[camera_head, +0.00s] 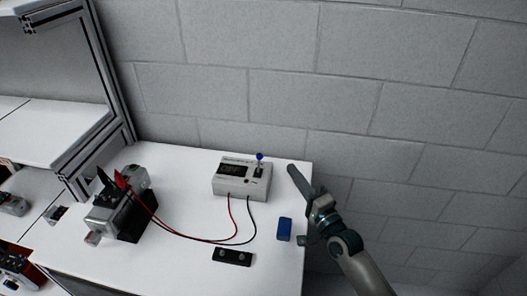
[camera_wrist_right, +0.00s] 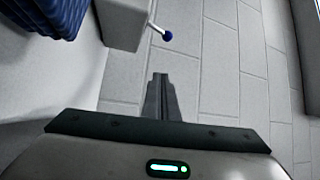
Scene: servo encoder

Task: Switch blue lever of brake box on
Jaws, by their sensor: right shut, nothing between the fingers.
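The brake box (camera_head: 229,187) is a pale grey-white box with a dark display, standing on the white table near the back wall. Its lever (camera_head: 260,161) sticks up at the right of the top and ends in a blue ball. In the right wrist view the blue-tipped lever (camera_wrist_right: 165,35) points out from the box (camera_wrist_right: 122,22). My right gripper (camera_head: 293,170) is shut and empty, to the right of the lever and apart from it. In the wrist view its fingers (camera_wrist_right: 160,78) are together below the blue ball. My left gripper is not in view.
A blue block (camera_head: 284,229) and a black plate with two round parts (camera_head: 232,257) lie on the table (camera_head: 185,270). Red and black wires run from the box to a motor-like unit (camera_head: 122,212) at the left. The brick wall is close behind.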

